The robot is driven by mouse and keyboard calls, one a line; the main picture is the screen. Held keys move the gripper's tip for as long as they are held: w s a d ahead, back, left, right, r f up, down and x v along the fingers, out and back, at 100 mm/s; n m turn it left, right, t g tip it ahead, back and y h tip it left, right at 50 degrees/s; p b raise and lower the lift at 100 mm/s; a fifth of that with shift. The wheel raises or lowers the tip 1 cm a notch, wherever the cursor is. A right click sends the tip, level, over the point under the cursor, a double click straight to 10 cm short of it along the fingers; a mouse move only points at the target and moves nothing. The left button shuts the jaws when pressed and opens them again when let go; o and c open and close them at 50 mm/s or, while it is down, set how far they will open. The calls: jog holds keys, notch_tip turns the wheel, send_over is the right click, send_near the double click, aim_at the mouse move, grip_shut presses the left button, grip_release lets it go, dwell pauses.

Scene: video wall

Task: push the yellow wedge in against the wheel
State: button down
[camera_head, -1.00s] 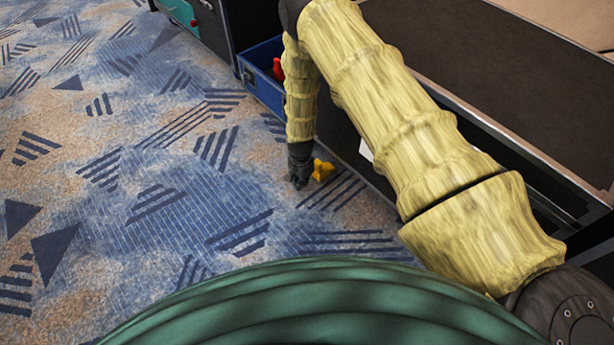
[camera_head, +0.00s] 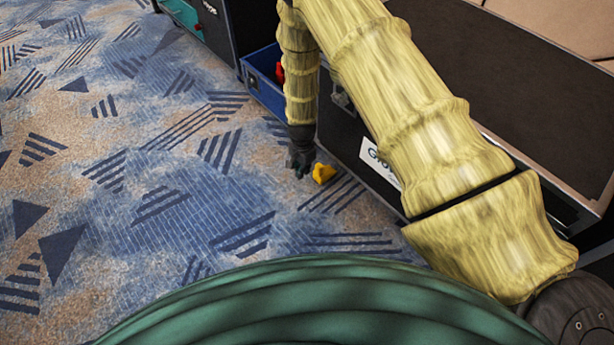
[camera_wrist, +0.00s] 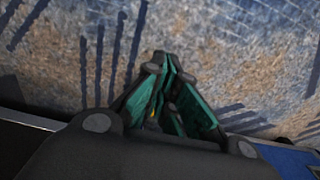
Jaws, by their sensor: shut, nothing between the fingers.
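The yellow wedge (camera_head: 323,173) lies on the carpet in the head view, close to the lower front edge of the black case. My gripper (camera_head: 300,174) points down just left of the wedge, near the floor. A narrow gap seems to show between them, but I cannot tell for sure whether they touch. In the wrist view my gripper (camera_wrist: 165,68) is shut and empty, its teal-lined fingers converging over the carpet. Only a tiny yellow fleck shows between the fingers there. I cannot make out the wheel in either view.
The black case (camera_head: 345,135) with a white label stands right of the wedge, partly behind my arm. A blue bin (camera_head: 262,92) holding a red thing (camera_head: 280,72) stands behind my gripper. The patterned carpet (camera_head: 120,200) to the left is clear.

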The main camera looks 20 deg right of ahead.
aim_at(321, 173)
notch_tip(321, 173, down, 10)
jog(key=b, duration=0.5)
jog(key=shift+f, duration=0.25)
jog(key=d, duration=0.1)
jog(key=w+d+b, duration=0.1)
jog(key=d+b, duration=0.1)
jog(key=shift+w+r, duration=0.25)
jog(key=shift+w+d+r, duration=0.1)
jog(key=shift+w+d, duration=0.05)
jog(key=shift+d, duration=0.2)
jog(key=shift+w+d+r+p, duration=0.15)
jog(key=shift+w+d+p, duration=0.05)
jog(key=shift+d+p, duration=0.25)
jog(key=shift+w+d, duration=0.25)
jog(key=shift+d, duration=0.3)
jog(key=shift+p, duration=0.3)
